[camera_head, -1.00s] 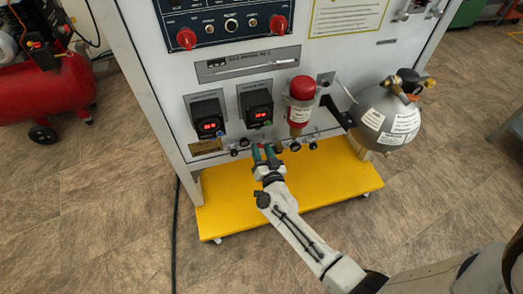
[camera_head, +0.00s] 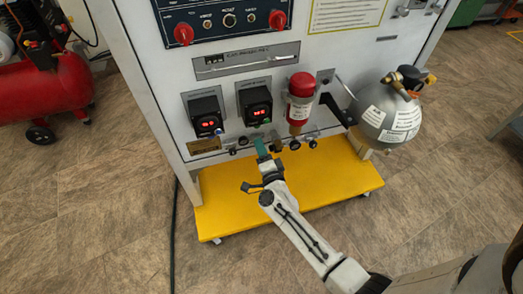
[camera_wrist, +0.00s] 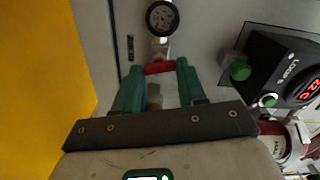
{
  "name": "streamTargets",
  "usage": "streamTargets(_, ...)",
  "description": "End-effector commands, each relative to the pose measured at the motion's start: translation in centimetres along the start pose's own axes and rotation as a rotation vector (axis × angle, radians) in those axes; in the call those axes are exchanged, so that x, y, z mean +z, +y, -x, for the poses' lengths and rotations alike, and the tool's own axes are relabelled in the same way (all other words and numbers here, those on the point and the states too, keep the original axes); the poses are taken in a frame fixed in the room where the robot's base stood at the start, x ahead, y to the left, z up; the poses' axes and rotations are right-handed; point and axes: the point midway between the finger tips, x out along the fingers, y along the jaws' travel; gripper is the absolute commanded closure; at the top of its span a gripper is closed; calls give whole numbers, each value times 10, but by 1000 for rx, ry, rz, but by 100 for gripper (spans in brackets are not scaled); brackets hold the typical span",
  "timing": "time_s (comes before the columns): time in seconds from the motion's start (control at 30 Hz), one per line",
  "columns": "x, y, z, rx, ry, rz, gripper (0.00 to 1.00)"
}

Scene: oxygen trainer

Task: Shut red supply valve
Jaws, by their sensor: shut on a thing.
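The red supply valve handle (camera_wrist: 159,68) shows in the wrist view as a short red bar between the green fingertips of my gripper (camera_wrist: 158,72). The fingers touch it from both sides, one at each end. A metal fitting shows beyond the handle. In the head view my gripper (camera_head: 262,150) is at the row of small fittings low on the panel front, and the red handle is hidden there by the fingers.
A round gauge (camera_wrist: 162,18) sits close beyond the handle. A digital display box (camera_head: 255,105) and a red-topped cylinder (camera_head: 300,98) are mounted above. A grey sphere (camera_head: 388,115) stands at right. The yellow base (camera_head: 330,175) lies below.

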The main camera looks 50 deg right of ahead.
Motion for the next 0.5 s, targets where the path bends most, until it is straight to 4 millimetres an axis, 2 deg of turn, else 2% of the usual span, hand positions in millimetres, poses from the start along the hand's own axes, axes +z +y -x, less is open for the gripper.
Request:
streamTargets(0.2,1,3,1,2,-1,-147,90)
streamTargets(0.5,1,3,1,2,-1,-259,90)
